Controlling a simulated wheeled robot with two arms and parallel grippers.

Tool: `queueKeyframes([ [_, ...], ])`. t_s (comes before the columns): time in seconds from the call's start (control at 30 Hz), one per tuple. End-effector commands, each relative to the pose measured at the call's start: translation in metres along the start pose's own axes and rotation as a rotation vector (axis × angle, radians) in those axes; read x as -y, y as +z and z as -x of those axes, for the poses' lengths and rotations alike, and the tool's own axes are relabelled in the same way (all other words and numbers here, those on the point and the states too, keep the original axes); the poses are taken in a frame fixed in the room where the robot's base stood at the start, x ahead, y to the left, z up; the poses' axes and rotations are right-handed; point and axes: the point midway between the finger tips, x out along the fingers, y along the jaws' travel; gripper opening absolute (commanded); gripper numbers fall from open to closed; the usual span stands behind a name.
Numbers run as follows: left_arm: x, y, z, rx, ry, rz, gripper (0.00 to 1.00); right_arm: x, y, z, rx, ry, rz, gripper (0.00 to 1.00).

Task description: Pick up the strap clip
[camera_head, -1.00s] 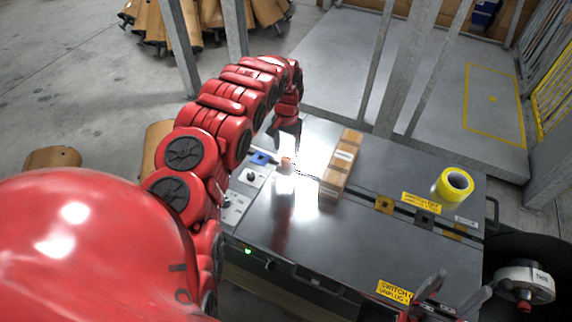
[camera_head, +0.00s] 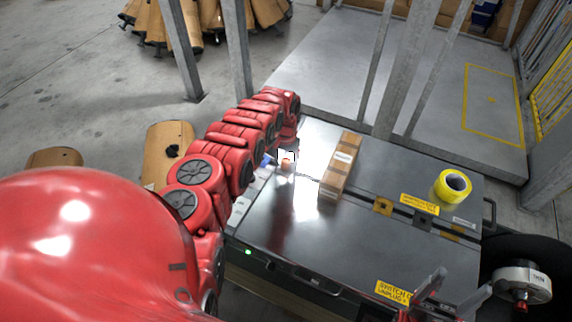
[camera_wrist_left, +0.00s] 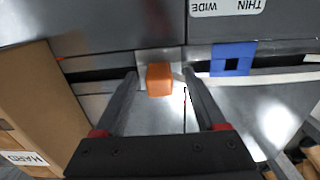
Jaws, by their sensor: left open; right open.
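A small orange block (camera_head: 286,164), apparently the strap clip, sits on the grey machine top near its left end. In the left wrist view the orange block (camera_wrist_left: 159,79) lies between the open fingertips of my left gripper (camera_wrist_left: 161,76), with a gap on each side. I cannot tell whether the tips are level with it. In the head view my left gripper (camera_head: 287,153) is low over the block and partly hidden by my arm. My right gripper (camera_head: 450,292) is open and empty at the lower right.
A long cardboard box (camera_head: 341,166) stands right of the orange block. A blue square piece (camera_wrist_left: 232,60) is beside it in the wrist view. A yellow tape roll (camera_head: 453,186) and an amber piece (camera_head: 383,206) lie further right. The front machine top is clear.

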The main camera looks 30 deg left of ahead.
Motion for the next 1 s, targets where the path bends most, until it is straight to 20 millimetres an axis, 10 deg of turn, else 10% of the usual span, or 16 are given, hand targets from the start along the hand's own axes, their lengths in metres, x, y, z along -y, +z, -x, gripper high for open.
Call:
queueKeyframes([
  [0.43,0.0,0.0,0.0,0.0,0.0,-0.001,0.01,0.0,0.0,0.0,0.0,0.0,0.0,0.74],
  [1.0,0.0,0.0,0.025,0.001,0.0,-0.001,0.0,-0.001,-0.004,-0.022,0.0,0.0,0.0,0.74],
])
